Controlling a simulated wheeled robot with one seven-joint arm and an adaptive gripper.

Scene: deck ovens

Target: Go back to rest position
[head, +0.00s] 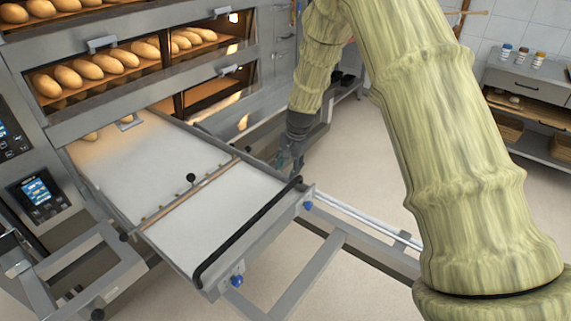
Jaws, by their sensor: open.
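My arm, in a greenish-yellow cover, comes up from the lower right and bends down near the middle of the head view. My gripper (290,160) is small and dark there, beside the right edge of the loader, near the black bar's far end. It is open, and I see nothing held in it. I cannot tell whether it touches the loader's frame.
The loader (215,222) with a white belt reaches out from the deck oven (165,108). A black bar (245,232) crosses its front end. Bread loaves (95,68) lie in the decks. The floor between is clear.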

